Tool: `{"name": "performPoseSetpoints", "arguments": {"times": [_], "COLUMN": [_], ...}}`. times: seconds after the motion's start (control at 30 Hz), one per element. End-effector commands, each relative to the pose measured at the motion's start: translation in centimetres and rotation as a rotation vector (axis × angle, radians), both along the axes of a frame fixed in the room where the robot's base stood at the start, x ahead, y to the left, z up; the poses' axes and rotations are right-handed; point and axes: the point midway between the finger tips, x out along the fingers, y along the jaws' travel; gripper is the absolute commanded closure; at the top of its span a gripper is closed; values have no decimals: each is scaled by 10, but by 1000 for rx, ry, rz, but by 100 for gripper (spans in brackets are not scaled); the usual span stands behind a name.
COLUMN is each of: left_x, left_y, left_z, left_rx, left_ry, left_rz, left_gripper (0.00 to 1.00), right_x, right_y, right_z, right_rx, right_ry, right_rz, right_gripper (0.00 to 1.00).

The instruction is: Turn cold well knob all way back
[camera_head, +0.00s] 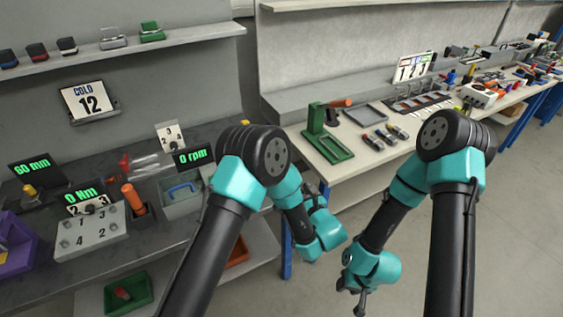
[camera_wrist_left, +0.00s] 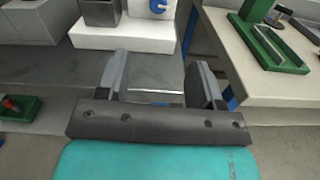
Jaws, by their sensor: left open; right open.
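A "COLD 12" sign (camera_head: 86,101) leans on the wall at the left of the head view. I cannot pick out the cold well knob for certain. A grey box with a blue handle (camera_head: 182,190) stands on the left bench below the sign's right side. In the left wrist view, a blue part (camera_wrist_left: 158,6) shows on a pale block at the top. My left gripper (camera_wrist_left: 162,60) is open and empty in front of the bench edge; in the head view its arm largely hides it. My right gripper (camera_head: 362,297) is open and empty, low over the floor, away from both benches.
A numbered block (camera_head: 92,238), small green displays (camera_head: 190,156) and an orange-handled tool (camera_head: 133,197) crowd the left bench. A green stand (camera_head: 322,135) is on the right bench. A green bin (camera_head: 128,295) sits on the lower shelf. The floor between and before the benches is clear.

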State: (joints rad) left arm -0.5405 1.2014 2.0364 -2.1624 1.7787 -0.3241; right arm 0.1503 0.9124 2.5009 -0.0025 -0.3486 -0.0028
Motion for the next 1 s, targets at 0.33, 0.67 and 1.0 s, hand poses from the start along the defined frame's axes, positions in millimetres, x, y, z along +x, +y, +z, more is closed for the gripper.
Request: {"name": "performPoseSetpoints", "arguments": {"times": [0.33,0.67,1.0], "left_x": [2,33,85], "left_y": [2,18,43], "left_z": [-1,-1,-1], "left_rx": [-1,-3,-2], "left_ry": [3,2,3], "left_rz": [2,6,6], "left_gripper": [39,39,39], "right_x": [0,0,0], "right_y": [0,0,0], "right_z": [0,0,0], "right_rx": [0,0,0], "right_ry": [0,0,0], "right_rz": [0,0,0], "right_gripper": [57,57,57]}}
